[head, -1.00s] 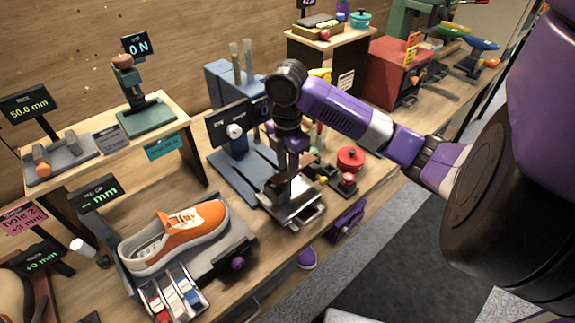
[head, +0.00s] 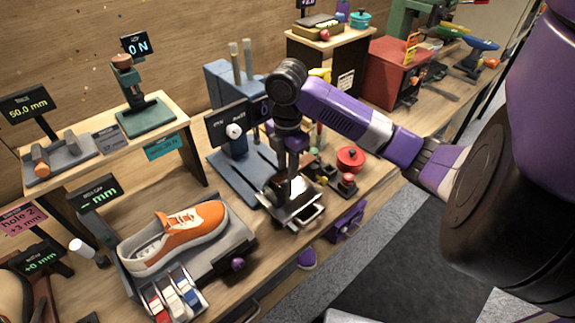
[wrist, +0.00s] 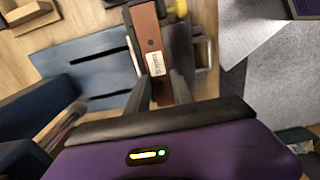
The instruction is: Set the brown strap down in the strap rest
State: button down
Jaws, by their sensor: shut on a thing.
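A brown strap (wrist: 144,25) with dark holes and a small white label is held between the two fingers of my gripper (wrist: 158,88) in the wrist view. In the head view my gripper (head: 293,172) points down, and the strap's white label (head: 297,187) shows just below it. The strap is over a grey metal tray (head: 303,213) with a front handle, which may be the strap rest. The tray's edge also shows right of the strap in the wrist view (wrist: 201,52). Whether the strap touches the tray cannot be told.
A blue press-like stand (head: 232,160) is close behind and left of my gripper. An orange sneaker (head: 180,235) sits on a grey stand to the left. A red round pot (head: 350,158) and small red-topped parts are close on the right. A purple handle (head: 346,222) hangs at the table's front edge.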

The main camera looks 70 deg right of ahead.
jog(key=shift+f+b, duration=1.1)
jog(key=shift+f, duration=0.1)
jog(key=c, duration=1)
grip_release()
jog(key=shift+r, duration=0.2)
